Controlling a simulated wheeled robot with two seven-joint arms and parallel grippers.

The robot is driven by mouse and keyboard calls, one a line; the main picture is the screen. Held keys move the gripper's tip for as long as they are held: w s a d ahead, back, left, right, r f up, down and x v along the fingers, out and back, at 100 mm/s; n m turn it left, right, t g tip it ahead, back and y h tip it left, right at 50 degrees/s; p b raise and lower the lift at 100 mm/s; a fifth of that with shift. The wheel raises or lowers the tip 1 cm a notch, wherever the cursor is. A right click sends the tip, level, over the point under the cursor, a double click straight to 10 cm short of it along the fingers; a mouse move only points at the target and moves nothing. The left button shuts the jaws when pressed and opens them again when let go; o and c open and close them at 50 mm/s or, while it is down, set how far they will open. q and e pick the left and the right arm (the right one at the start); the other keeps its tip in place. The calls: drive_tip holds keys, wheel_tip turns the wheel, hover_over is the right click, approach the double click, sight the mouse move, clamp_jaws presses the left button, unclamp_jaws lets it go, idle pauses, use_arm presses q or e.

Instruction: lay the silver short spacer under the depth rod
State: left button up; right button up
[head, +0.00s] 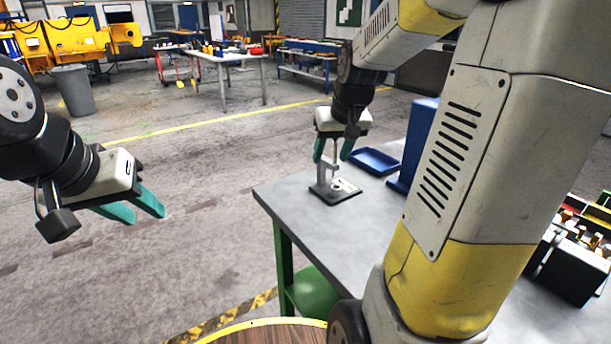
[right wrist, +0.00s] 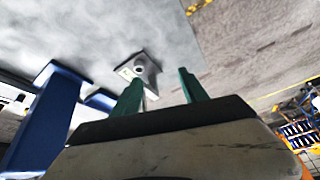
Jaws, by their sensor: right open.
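A grey stand (head: 335,190) with a dark base plate and an upright post is on the table, near its far left corner. The depth rod appears to be part of this stand, but I cannot pick it out clearly. A small round piece (right wrist: 139,69) shows on the base plate in the right wrist view. I cannot tell whether it is the silver short spacer. My right gripper (head: 333,152) is open, fingers pointing down around the top of the stand. In the right wrist view its fingers (right wrist: 163,92) are apart. My left gripper (head: 136,212) is open and empty, away from the table.
A shallow blue tray (head: 375,162) lies behind the stand on the grey table (head: 290,205). A tall blue block (head: 418,135) stands to its right. A black bin of parts (head: 572,265) is at the far right. My right arm hides much of the table's middle.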

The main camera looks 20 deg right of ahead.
drive_tip(key=s+a+r, duration=0.1)
drive_tip(key=s+a, duration=0.2)
drive_tip(key=s, duration=0.3)
drive_tip(key=s+a+r+y, duration=0.1)
drive_tip(key=s+a, duration=0.2)
drive_tip(key=s, duration=0.3)
drive_tip(key=s+a+r+t, duration=0.1)
drive_tip(key=s+a, duration=0.2)
drive_tip(key=s, duration=0.3)
drive_tip(key=shift+s+a+r+n+y, duration=0.2)
drive_tip(key=shift+s+r+n+y, duration=0.05)
drive_tip(key=shift+r+n+y, duration=0.15)
